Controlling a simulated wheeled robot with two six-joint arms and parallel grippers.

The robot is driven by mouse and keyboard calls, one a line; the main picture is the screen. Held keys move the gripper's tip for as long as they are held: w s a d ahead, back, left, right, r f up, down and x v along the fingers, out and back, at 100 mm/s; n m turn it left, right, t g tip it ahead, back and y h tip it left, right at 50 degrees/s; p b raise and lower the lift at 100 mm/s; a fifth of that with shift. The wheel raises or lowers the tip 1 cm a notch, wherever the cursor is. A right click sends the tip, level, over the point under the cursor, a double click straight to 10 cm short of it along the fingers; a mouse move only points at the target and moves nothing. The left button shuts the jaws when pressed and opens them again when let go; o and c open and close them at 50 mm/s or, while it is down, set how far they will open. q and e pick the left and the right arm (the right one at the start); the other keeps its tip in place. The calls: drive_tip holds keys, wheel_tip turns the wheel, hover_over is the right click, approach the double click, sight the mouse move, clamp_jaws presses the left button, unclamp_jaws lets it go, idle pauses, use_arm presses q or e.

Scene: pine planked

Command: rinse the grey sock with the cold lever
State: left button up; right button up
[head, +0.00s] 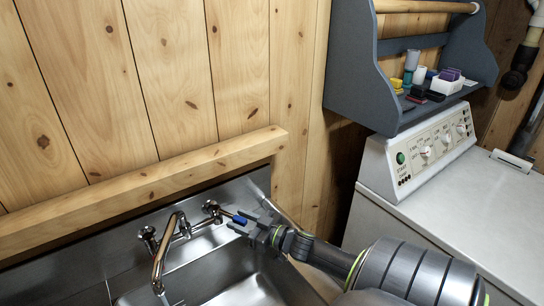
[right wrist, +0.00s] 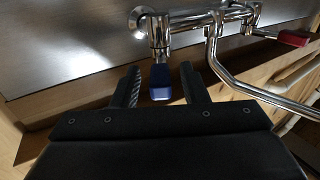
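The cold lever has a blue end (head: 239,220) and sticks out from the right side of the chrome tap (head: 178,232) over the sink. My right gripper (head: 242,225) is at this lever. In the right wrist view the blue lever end (right wrist: 160,82) lies between the two fingers of my right gripper (right wrist: 163,88), with a gap on each side; the fingers are open. A red lever (right wrist: 293,38) shows on the tap's other side in that view. The grey sock is not visible in either view. My left gripper is not in view.
The steel sink basin (head: 245,291) lies below the tap, against a pine ledge (head: 150,193). To the right stands a white washing machine (head: 440,215) with a knobbed panel. A grey-blue shelf (head: 352,75) above it holds small bottles and boxes.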

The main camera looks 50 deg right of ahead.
drive_tip(key=s+d, duration=0.3)
drive_tip(key=s, duration=1.3)
drive_tip(key=shift+s, duration=0.2)
drive_tip(key=shift+c, duration=0.4)
idle(0.9)
